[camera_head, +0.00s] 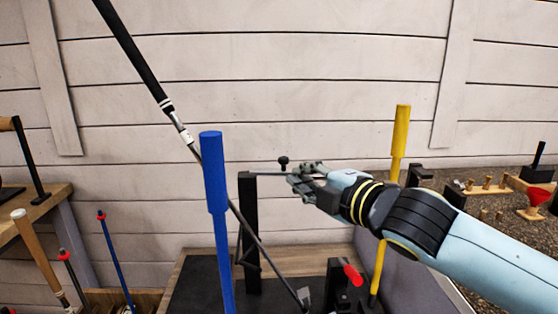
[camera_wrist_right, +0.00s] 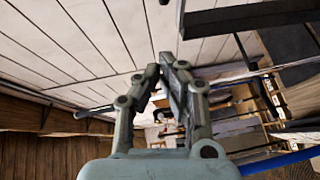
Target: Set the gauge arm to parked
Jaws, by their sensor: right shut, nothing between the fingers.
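The gauge arm (camera_head: 268,174) looks like the thin bar at the top of a black post (camera_head: 250,225). A small dark knob (camera_head: 283,161) stands up near its right end. My right gripper (camera_head: 292,176) comes in from the right, its fingertips at that end of the bar. It is shut with nothing held. I cannot tell whether it touches the bar. In the right wrist view the fingers (camera_wrist_right: 165,62) meet at their tips. A thin rod with a dark end (camera_wrist_right: 82,115) passes behind them; I cannot tell what it is. My left gripper is not in view.
A yellow upright (camera_head: 400,140) stands behind my right arm. A red-handled clamp (camera_head: 352,275) sits low at the middle.

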